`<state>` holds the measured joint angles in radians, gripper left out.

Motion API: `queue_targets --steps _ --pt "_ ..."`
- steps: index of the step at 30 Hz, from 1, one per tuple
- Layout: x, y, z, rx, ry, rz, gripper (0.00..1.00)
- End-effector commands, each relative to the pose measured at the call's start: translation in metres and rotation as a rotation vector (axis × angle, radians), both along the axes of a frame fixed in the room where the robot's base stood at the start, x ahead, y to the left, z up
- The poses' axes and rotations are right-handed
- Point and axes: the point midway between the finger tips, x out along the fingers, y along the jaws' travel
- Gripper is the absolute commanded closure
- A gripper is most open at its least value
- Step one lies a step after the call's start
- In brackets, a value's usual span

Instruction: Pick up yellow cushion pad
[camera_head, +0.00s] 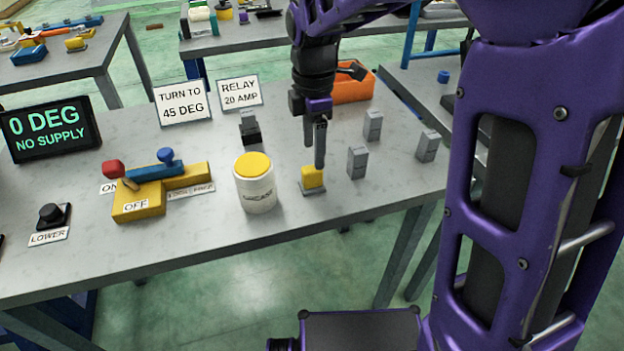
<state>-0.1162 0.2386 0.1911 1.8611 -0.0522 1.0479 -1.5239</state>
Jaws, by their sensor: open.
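The yellow cushion pad (313,177) is a small block on a flat grey base on the grey table, to the right of the white canister. My gripper (314,156) points down just above the pad, with its two dark fingers apart and nothing between them. One fingertip overlaps the top edge of the pad in this view. I cannot tell whether it touches the pad.
A white canister (256,190) with a yellow lid stands close on the left. Grey blocks (357,162) stand on the right, with an orange bin (352,86) behind. A yellow switch unit (140,202) with red and blue knobs is farther left. The table's front edge is close.

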Motion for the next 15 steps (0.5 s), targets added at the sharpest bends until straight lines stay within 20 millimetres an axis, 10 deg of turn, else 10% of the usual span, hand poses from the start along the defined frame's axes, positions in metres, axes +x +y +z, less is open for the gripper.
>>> queue_targets --steps 15 --pt "-0.006 0.003 -0.059 -0.001 0.002 -0.001 0.29"
